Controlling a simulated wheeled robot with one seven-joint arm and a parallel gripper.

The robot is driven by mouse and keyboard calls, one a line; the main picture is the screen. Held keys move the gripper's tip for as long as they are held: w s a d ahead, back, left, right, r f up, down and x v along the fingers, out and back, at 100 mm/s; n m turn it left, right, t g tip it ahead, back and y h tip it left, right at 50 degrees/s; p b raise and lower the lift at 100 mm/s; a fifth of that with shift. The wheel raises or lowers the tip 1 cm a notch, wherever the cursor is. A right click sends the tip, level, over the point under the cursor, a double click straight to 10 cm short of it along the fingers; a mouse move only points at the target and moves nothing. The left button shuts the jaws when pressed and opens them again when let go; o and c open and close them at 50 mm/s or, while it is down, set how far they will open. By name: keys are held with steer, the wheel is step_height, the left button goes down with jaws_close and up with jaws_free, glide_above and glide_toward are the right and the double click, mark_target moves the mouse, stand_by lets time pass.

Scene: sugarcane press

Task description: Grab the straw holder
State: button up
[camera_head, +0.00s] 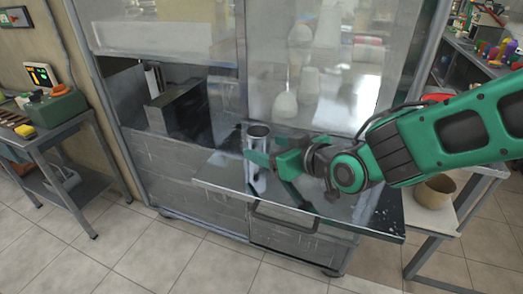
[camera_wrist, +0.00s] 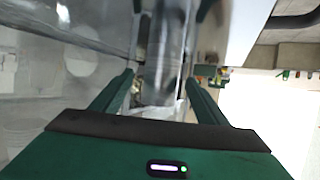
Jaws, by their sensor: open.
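A metallic cylindrical cup, which looks like the straw holder (camera_head: 258,132), stands upright on the steel shelf of the press cabinet. My gripper (camera_head: 268,168) reaches in from the right at the cup's height, and one green finger crosses in front of the cup and hides its middle. In the wrist view the shiny cup (camera_wrist: 172,45) shows between the two green fingers, beyond my gripper (camera_wrist: 163,85). The jaws are open. I cannot tell whether either finger touches the cup. No straws can be made out in it.
The steel shelf (camera_head: 225,182) juts out, with a handle (camera_head: 285,222) below its edge. Glass panels (camera_head: 320,65) rise behind the cup. A dark metal box (camera_head: 176,108) sits in the opening to the left. A brown pot (camera_head: 435,191) stands on a side table at right.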

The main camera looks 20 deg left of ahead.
mark_target(251, 145)
steer(key=shift+x, duration=4.4)
steer(key=shift+s+f, duration=0.1)
steer(key=shift+f, duration=0.05)
steer(key=c, duration=1.4)
